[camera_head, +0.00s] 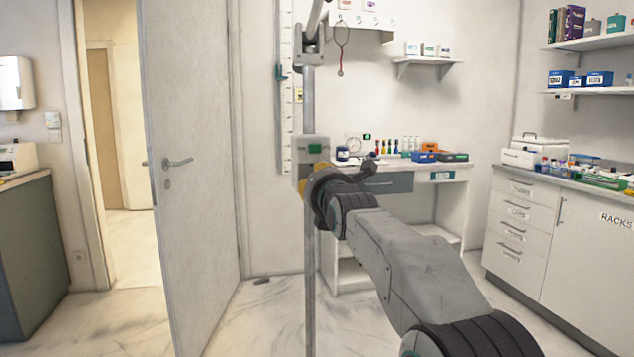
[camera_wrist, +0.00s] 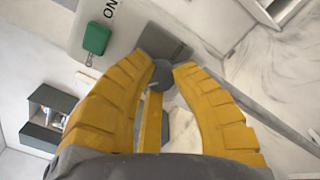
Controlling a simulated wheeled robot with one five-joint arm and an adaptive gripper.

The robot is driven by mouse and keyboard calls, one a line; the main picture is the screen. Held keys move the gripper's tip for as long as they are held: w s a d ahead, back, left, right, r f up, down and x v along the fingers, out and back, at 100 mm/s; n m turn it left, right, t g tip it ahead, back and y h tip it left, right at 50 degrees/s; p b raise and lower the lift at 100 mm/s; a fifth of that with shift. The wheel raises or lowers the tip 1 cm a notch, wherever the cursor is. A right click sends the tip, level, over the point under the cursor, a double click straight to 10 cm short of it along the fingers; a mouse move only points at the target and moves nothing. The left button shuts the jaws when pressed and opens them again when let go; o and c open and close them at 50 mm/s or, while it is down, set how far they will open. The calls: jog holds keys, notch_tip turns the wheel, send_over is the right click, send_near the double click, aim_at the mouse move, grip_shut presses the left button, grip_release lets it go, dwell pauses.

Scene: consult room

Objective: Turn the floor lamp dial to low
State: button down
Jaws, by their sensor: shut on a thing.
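The floor lamp (camera_head: 308,95) stands upright ahead of me, a slim grey pole with a pale control box (camera_head: 313,140). The box carries a green switch (camera_head: 315,148), which also shows in the wrist view (camera_wrist: 96,38) beside the letters "ON". My gripper (camera_head: 303,186) is at the lower part of the box, mostly hidden behind my wrist. In the wrist view, the yellow fingers of my gripper (camera_wrist: 163,78) are shut on a small grey dial (camera_wrist: 162,73), one on each side. The dial's setting and its marks cannot be read.
An open door (camera_head: 190,180) stands to the left. Behind the lamp is a desk (camera_head: 390,182) with bottles and boxes. A white cabinet (camera_head: 520,225) lines the right wall.

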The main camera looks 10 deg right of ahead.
jog(key=shift+f+n, duration=0.2)
jog(key=shift+n, duration=3.1)
jog(key=shift+f, duration=0.15)
jog(key=c, duration=1.3)
grip_release()
jog(key=shift+w, duration=0.1)
jog(key=shift+c, duration=0.2)
jog(key=o, duration=0.4)
jog(key=shift+c, duration=0.2)
jog(key=shift+r, duration=0.2)
jog(key=s, duration=1.2)
